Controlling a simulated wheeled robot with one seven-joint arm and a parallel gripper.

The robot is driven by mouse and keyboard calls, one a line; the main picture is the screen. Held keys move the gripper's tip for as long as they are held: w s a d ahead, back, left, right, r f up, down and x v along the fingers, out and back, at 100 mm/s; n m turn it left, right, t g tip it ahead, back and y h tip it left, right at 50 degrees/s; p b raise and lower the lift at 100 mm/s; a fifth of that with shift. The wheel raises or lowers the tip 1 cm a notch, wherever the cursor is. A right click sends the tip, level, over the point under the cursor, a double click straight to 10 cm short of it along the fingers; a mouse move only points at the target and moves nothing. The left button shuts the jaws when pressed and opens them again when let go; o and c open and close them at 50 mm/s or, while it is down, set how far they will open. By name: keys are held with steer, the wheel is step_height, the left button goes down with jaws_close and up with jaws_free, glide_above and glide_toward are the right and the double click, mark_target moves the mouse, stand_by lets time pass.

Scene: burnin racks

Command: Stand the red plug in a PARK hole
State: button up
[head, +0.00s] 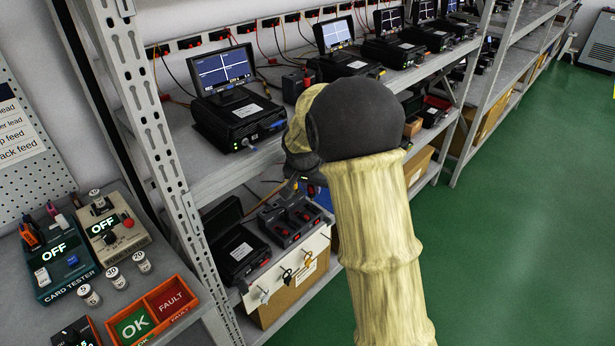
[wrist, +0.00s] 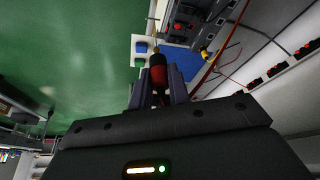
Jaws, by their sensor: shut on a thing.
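My gripper (wrist: 160,84) is shut on the red plug (wrist: 158,76), which sits between the two dark fingers in the wrist view. The plug has a red body, dark ends and a thin metal tip pointing away from my palm. In the head view my gripper (head: 303,184) is in front of the rack, above the lower shelf, and my sleeved arm partly hides it. The plug cannot be made out there. A dark block with several wells (head: 286,234) is on the lower shelf below my gripper. No PARK label can be read, so I cannot tell which holes are PARK.
A black unit (head: 234,248) stands left of the block. A unit with a lit screen (head: 236,115) is on the upper shelf. Rack uprights (head: 163,150) stand left. The green floor (head: 500,230) is clear.

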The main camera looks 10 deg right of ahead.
steer(key=s+r+n+y+p, duration=0.2)
steer(key=s+r+n+p, duration=0.4)
steer(key=p, duration=1.9)
steer(key=s+r, duration=0.3)
steer(key=r, duration=0.1)
steer(key=shift+s+d+r+t, duration=0.2)
steer(key=shift+s+r+t, duration=0.05)
steer(key=shift+s+t, duration=0.1)
